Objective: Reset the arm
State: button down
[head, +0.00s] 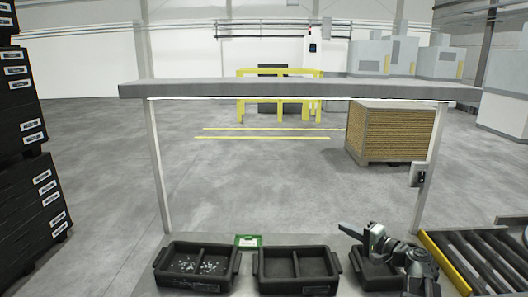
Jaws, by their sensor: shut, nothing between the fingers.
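My arm is at the lower right of the head view, bent over the right-hand black bin (352,262). My gripper (342,227) is at its left end, pointing left, above the table between the middle bin and the right-hand bin. It is shut and holds nothing. My arm hides part of the right-hand bin.
A left black bin (158,262) holds small pale pieces; the middle bin (258,262) looks empty. A small green-edged box (247,241) stands between them. A grey overhead shelf (290,91) on posts spans above. A roller conveyor (478,262) is at right, stacked black crates (30,190) at left.

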jog(key=s+a+f+n+g, duration=0.25)
jog(key=a+f, duration=0.25)
jog(key=a, duration=0.3)
jog(key=s+a+f+n+g+h+b, duration=0.1)
jog(key=s+a+f+n+g, duration=0.1)
jog(key=a+f+g, duration=0.45)
jog(key=s+a+f+n+g, duration=0.1)
jog(key=s+a+f+n, duration=0.2)
jog(key=a, duration=0.7)
jog(key=s+d+f+n+g+h, duration=0.1)
jog(key=s+f+n+g+h, duration=0.1)
jog(key=s+f+h, duration=0.4)
jog(key=s+d+f+g+h, duration=0.2)
jog(key=s+d+f, duration=0.1)
jog(key=d, duration=0.7)
jog(key=shift+h, duration=0.4)
